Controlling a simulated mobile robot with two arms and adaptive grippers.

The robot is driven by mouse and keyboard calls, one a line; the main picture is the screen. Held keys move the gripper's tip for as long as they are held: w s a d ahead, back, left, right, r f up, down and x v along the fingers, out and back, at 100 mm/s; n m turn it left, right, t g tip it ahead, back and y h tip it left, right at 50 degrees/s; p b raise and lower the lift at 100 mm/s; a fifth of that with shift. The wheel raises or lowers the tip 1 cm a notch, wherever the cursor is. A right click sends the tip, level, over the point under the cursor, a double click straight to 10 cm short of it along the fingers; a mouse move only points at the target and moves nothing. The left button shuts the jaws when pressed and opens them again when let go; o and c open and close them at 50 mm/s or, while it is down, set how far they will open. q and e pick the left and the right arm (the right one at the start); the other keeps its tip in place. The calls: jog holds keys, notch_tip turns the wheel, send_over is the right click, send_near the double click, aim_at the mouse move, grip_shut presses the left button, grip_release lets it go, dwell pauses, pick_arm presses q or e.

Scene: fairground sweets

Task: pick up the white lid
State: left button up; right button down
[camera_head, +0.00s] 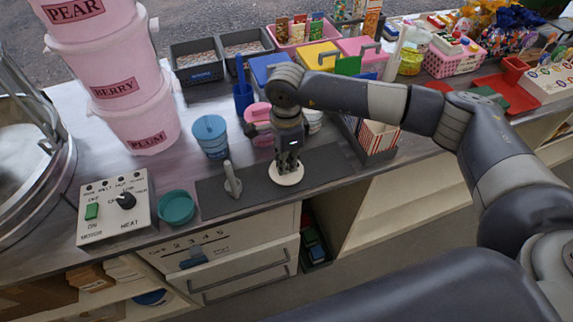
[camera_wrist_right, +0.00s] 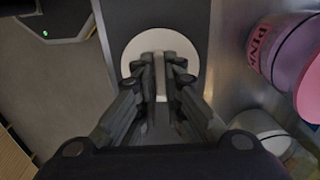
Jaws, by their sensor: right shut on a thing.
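The white lid (camera_head: 287,176) is a round disc lying on the dark mat (camera_head: 325,167) near the counter's front edge. In the right wrist view the white lid (camera_wrist_right: 131,50) shows under the fingers, with a raised pale bar across its middle. My right gripper (camera_head: 287,165) points down over the lid. In the right wrist view the right gripper (camera_wrist_right: 160,78) is shut on that bar, with one finger on each side. Part of the lid is hidden behind the fingers. My left gripper is not in view.
A pink tub (camera_head: 258,115) is just behind my gripper. A control box (camera_head: 115,208) and stacked pink buckets (camera_head: 138,125) are farther left.

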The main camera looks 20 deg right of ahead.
notch_tip(320, 180, up, 2)
jog(key=shift+w+r+b, duration=0.1)
jog(key=shift+r+b, duration=0.15)
jog(key=shift+b, duration=0.45)
jog(key=s+a+b, duration=0.1)
jog(key=s+b, duration=0.1)
jog(key=s, duration=0.6)
jog(key=s+a+r+b, duration=0.1)
jog(key=s+a, duration=0.1)
jog(key=s, duration=0.5)
jog(key=shift+s+a+r+b, duration=0.25)
jog(key=shift+s+r+b, duration=0.05)
jog(key=shift+s+b, duration=0.1)
